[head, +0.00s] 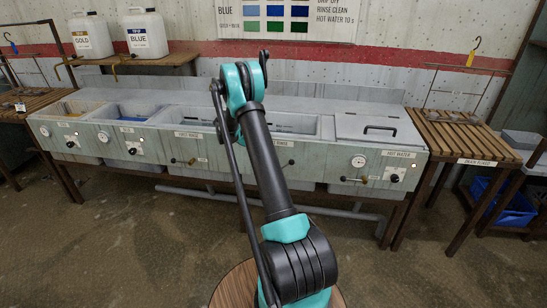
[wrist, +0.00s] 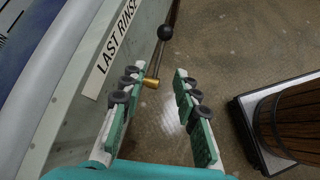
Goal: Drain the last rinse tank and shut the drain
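The row of dye and rinse tanks (head: 330,165) runs along the wall in the head view. The middle open basin (head: 296,125) is partly behind my arm. In the wrist view, a white LAST RINSE label (wrist: 116,45) is on the tank front. Beside it, a thin drain lever with a black ball (wrist: 165,32) rises in the picture from a brass fitting (wrist: 151,82). A black ball (head: 291,162) also shows right of my arm in the head view. My gripper (wrist: 159,70) is open and empty, with the brass fitting near its left fingertip; contact is unclear. The basin's water level is unclear.
A lidded HOT WATER tank (head: 380,130) stands at the right, with a slatted drain bench (head: 465,135) beyond it. GOLD (head: 91,35) and BLUE (head: 145,34) jugs stand on a shelf. A round wooden item (wrist: 295,120) is at the wrist view's right. The floor in front is clear.

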